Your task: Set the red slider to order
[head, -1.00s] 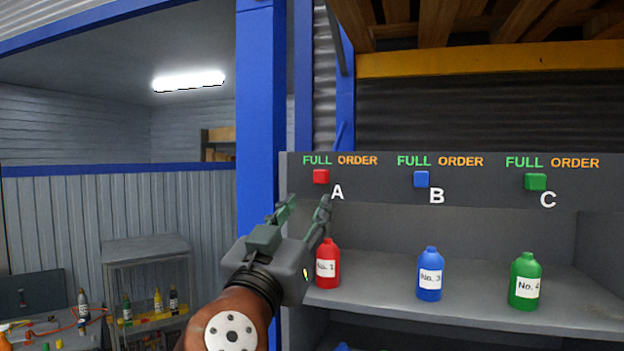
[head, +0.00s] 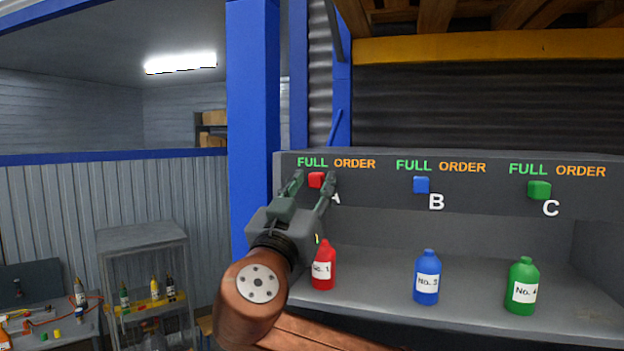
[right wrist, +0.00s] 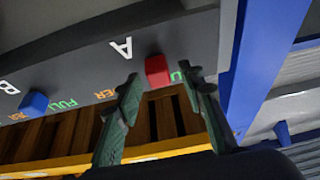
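The red slider (head: 316,180) is a small red block on the grey panel, under the right part of the green FULL label and left of the orange ORDER label. In the right wrist view the red slider (right wrist: 157,70) appears between the two fingertips. My right gripper (head: 312,178) is open, with one finger on each side of the slider; the fingers look apart from it. The fingers of the right gripper (right wrist: 159,78) partly cover the labels in the wrist view. The letter A is partly hidden by a finger in the head view. My left gripper is not in view.
A blue slider (head: 421,185) and a green slider (head: 539,190) sit further right on the panel. A red bottle (head: 323,266) stands on the shelf just below my right gripper. A blue bottle (head: 427,278) and a green bottle (head: 521,287) stand further right.

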